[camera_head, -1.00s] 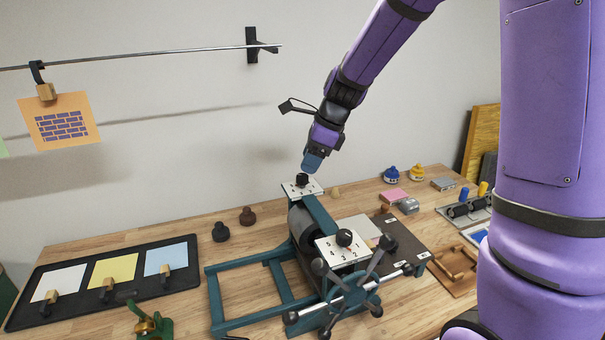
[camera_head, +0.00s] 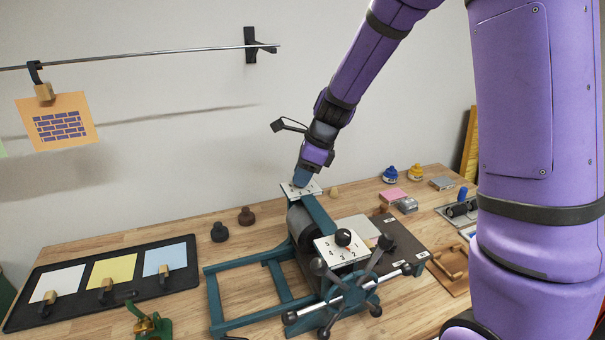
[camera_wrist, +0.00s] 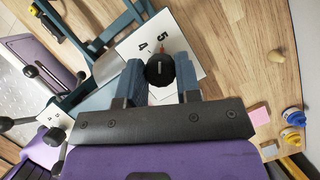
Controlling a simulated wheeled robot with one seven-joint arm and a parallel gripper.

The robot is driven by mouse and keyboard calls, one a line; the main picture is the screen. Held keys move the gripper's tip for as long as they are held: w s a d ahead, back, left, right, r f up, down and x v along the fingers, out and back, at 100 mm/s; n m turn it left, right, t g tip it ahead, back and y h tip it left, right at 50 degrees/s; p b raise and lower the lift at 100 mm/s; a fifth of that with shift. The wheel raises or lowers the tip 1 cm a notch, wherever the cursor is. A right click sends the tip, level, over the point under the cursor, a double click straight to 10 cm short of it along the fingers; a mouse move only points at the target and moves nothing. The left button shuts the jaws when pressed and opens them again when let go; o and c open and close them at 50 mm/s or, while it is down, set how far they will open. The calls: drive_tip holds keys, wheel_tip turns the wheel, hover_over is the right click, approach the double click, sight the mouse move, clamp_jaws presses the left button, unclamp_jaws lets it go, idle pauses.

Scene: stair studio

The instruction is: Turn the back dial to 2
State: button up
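The back dial (camera_wrist: 160,70) is a black knob on a white number plate (camera_wrist: 186,37) at the far end of the teal press. In the wrist view the plate shows 4 and 5; its other numbers are hidden. My gripper (camera_wrist: 159,72) has its two blue fingers on either side of the knob; whether both touch it is unclear. In the head view my gripper (camera_head: 300,180) is down at the back plate (camera_head: 313,188) and hides the knob. The front dial (camera_head: 343,238) is a black knob on a white plate nearer the front.
The press (camera_head: 322,217) has a spoked handwheel (camera_head: 352,297) at its front. Two dark knobs (camera_head: 246,216) stand to its left. Ink bottles (camera_head: 390,174) and a pink block (camera_head: 393,195) lie to the right.

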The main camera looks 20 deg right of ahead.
drive_tip(key=shift+n, duration=0.4)
drive_tip(key=n+g, duration=0.1)
drive_tip(key=n, duration=0.3)
drive_tip(key=shift+w+g, duration=0.1)
drive_tip(key=shift+g, duration=0.3)
drive_tip(key=n+g, duration=0.1)
drive_tip(key=n, duration=0.2)
drive_tip(key=shift+n, duration=0.3)
drive_tip(key=n+g, duration=0.1)
drive_tip(key=n, duration=0.2)
drive_tip(key=shift+w+n+g, duration=0.15)
drive_tip(key=shift+n+g, duration=0.15)
drive_tip(key=n, duration=0.2)
drive_tip(key=n+g+h, duration=0.1)
drive_tip(key=n, duration=0.1)
drive_tip(key=shift+n+h, duration=0.3)
drive_tip(key=n+h, duration=0.1)
drive_tip(key=n, duration=0.2)
drive_tip(key=n+h, duration=0.1)
drive_tip(key=n, duration=0.2)
drive_tip(key=shift+a+g, duration=0.15)
drive_tip(key=shift+g, duration=0.25)
drive_tip(key=n+h, duration=0.1)
drive_tip(key=n, duration=0.2)
drive_tip(key=n+h, duration=0.1)
drive_tip(key=n, duration=0.3)
drive_tip(key=shift+a+t+h, duration=0.1)
drive_tip(key=shift+t+h, duration=0.3)
